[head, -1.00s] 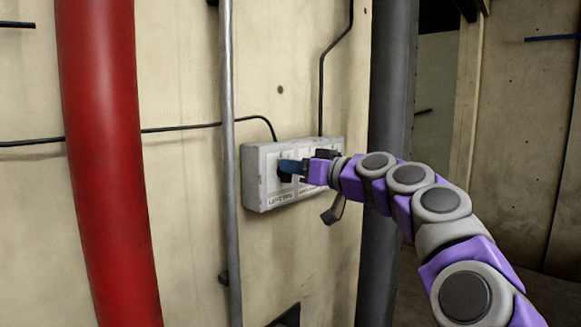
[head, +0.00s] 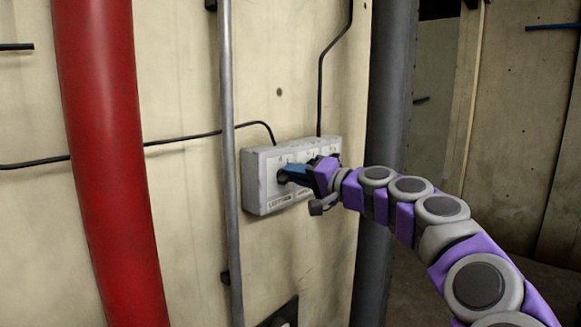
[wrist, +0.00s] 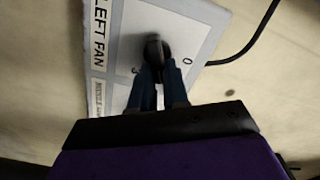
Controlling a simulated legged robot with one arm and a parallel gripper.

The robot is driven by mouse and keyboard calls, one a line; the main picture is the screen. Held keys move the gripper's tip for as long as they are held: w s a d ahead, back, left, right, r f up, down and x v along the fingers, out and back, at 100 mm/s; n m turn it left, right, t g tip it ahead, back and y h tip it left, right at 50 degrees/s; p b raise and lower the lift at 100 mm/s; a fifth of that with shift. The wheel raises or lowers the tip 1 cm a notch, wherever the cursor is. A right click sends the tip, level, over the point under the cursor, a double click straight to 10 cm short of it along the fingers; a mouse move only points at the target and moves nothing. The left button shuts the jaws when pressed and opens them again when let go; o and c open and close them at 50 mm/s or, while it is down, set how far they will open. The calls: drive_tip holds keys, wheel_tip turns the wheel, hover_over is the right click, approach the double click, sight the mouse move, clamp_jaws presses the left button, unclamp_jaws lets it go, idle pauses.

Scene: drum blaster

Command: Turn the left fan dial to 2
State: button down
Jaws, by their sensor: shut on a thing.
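The grey control box (head: 262,202) is fixed to the wall in the head view. The dark left fan dial (wrist: 154,47) stands out from the box's white face in the wrist view, beside the printed LEFT FAN label (wrist: 100,35). A 0 mark shows to the right of the dial and a partly hidden mark lies at its lower left. My gripper (head: 285,175) has its blue fingers shut on the dial, one on each side. It also shows in the wrist view (wrist: 158,68). I cannot read which number the dial points to.
A thick red pipe (head: 110,150) and a thin grey conduit (head: 228,130) run up the wall left of the box. A dark grey column (head: 385,110) stands to its right. Black cables (head: 321,80) run to the box.

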drive_tip(key=shift+w+d+f+m+p, duration=0.1)
drive_tip(key=shift+f+m+p, duration=0.1)
drive_tip(key=shift+m+p, duration=0.5)
drive_tip(key=shift+w+d+f+m+p, duration=0.15)
drive_tip(key=shift+m+p, duration=0.15)
drive_tip(key=shift+m, duration=0.7)
drive_tip(key=shift+s+f, duration=0.1)
drive_tip(key=shift+f, duration=0.05)
drive_tip(key=c, duration=1.5)
unclamp_jaws()
drive_tip(key=o, duration=0.4)
drive_tip(key=shift+d, duration=0.7)
drive_tip(key=b+v, duration=0.3)
drive_tip(key=v, duration=1.3)
drive_tip(key=shift+s+d+b, duration=0.2)
drive_tip(key=shift+s+b, duration=0.2)
drive_tip(key=shift+d, duration=0.1)
